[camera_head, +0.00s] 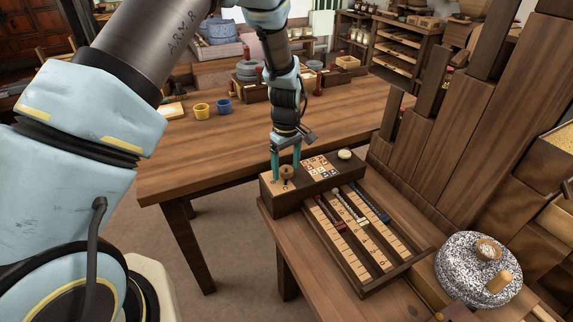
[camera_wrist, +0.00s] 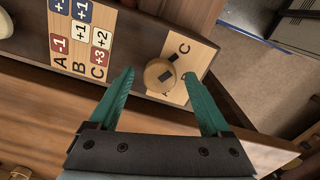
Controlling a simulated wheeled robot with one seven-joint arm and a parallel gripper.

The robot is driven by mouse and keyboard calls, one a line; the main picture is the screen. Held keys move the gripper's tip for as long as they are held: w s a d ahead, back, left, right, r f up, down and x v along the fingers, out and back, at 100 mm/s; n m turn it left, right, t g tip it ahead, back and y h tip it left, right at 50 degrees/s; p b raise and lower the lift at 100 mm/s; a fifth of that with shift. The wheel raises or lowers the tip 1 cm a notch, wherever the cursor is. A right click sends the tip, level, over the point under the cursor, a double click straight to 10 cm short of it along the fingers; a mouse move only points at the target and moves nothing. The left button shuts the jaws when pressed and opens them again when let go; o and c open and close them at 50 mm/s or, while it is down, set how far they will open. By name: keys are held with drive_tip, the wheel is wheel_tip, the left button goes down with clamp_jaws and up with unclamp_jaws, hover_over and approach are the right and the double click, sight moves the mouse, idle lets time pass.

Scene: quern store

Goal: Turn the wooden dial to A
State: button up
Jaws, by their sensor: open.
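A C is readable on the plate; the other letters are partly covered by the dial and a finger. The dial also shows in the head view (camera_head: 287,172). My gripper (camera_wrist: 156,74) is open and points down at the box, its teal fingertips on either side of the dial, with visible gaps. Nothing is held.
Beside the dial is a panel of coloured number tiles (camera_head: 321,167), then a pale round knob (camera_head: 344,155). Three sliders in lettered tracks (camera_head: 352,235) lie in front. A stone quern (camera_head: 478,268) stands at right; tall wooden boards (camera_head: 440,140) rise behind. Yellow and blue cups (camera_head: 202,110) stand on the far table.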

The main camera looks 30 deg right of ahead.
drive_tip(key=shift+f, duration=0.1)
clamp_jaws()
idle(0.7)
